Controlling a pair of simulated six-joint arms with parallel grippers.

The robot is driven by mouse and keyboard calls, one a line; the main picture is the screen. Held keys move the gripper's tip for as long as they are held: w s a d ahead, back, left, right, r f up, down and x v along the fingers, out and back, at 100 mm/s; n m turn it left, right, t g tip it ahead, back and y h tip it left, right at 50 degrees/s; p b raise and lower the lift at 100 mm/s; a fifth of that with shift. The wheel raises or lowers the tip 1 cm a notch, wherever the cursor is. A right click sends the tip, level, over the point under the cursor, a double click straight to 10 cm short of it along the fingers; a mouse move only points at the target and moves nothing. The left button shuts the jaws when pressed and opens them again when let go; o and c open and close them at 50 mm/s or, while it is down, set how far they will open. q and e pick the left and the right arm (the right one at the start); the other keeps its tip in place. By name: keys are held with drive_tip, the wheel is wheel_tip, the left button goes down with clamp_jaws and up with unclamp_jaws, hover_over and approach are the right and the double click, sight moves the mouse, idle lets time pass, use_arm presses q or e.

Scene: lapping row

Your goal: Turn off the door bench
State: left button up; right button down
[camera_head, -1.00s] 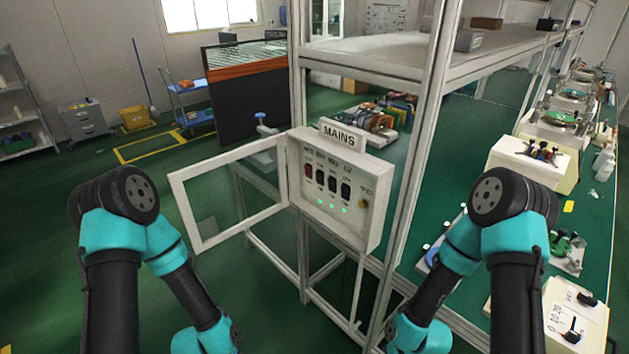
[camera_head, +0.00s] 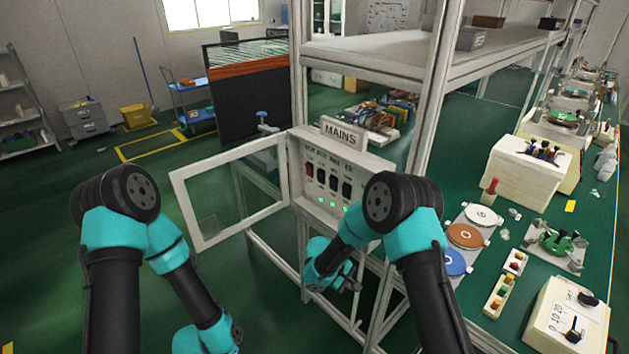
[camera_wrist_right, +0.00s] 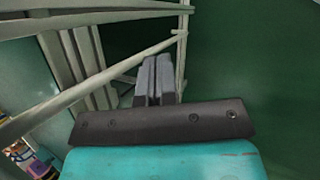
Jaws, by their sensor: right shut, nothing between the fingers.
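The MAINS switch box (camera_head: 299,186) is mounted on the metal frame, its clear-windowed door (camera_head: 181,207) swung open to the left. Its face has a red switch (camera_head: 309,172) at the left and several black switches (camera_head: 333,183) beside it. The labels above them are too small to read. Green lights (camera_head: 321,199) glow below the switches. My right arm covers the box's lower right part. In the right wrist view my right gripper (camera_wrist_right: 156,66) is shut and empty, with metal bars beside it and green floor beyond. My left gripper is out of view; only its arm shows.
A metal post (camera_head: 427,110) and shelf (camera_head: 370,52) stand right of and behind the box. The green bench (camera_head: 596,232) at right holds coloured discs (camera_head: 466,236), small button boxes and a white control box (camera_head: 562,315). Open floor lies left of the door.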

sight(320, 174)
drive_tip(key=w+a+r+t+h, duration=0.4)
drive_tip(key=w+a+r+t, duration=0.2)
drive_tip(key=w+a+r, duration=0.4)
drive_tip(key=w+a+r+m+t+h, duration=0.1)
drive_tip(key=a+r+t+h, duration=0.2)
drive_tip(key=a+r+t, duration=0.4)
drive_tip(key=a+r, duration=0.4)
drive_tip(key=r, duration=0.4)
drive_tip(key=shift+w+a+t, duration=0.15)
drive_tip(key=shift+a+t, duration=0.1)
drive_tip(key=shift+t, duration=0.05)
drive_tip(key=shift+r, duration=0.1)
drive_tip(key=x, duration=1.4)
drive_tip(key=shift+d, duration=0.1)
